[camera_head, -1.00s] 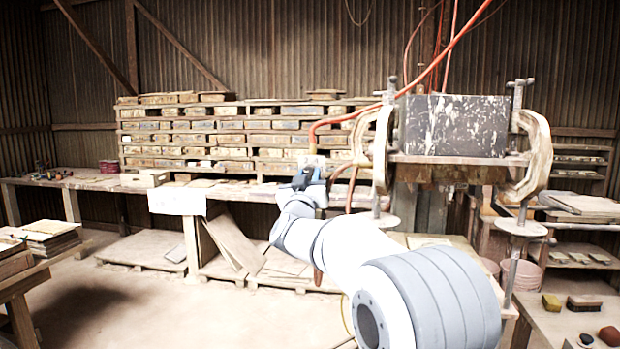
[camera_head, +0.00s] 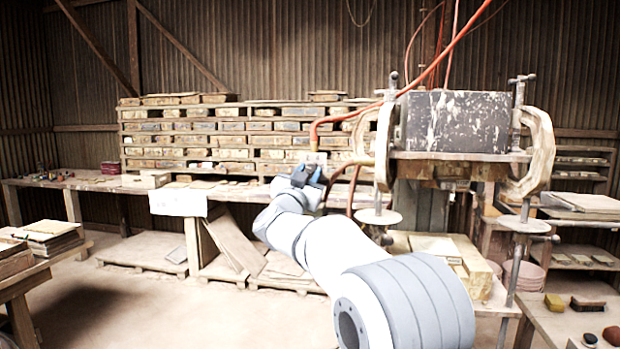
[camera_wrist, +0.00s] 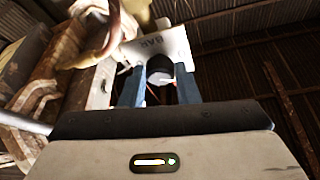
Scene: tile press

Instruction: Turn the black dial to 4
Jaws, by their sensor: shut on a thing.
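The black dial (camera_wrist: 160,69) sits on a pale plate (camera_wrist: 158,46) lettered "BAR" in the wrist view. My gripper (camera_wrist: 160,73) is shut on the dial, with one blue finger on each side of it. The dial's pointer and any numbers around it cannot be read. In the head view my gripper (camera_head: 308,175) is at the small pale plate (camera_head: 316,158) left of the press (camera_head: 456,122). The dial itself is hidden there behind the fingers.
An orange hose (camera_head: 432,70) runs down near the plate. Clamps (camera_head: 383,150) flank the press. A long workbench (camera_head: 100,182) with stacked wooden racks stands behind. The floor at the left (camera_head: 150,310) is open.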

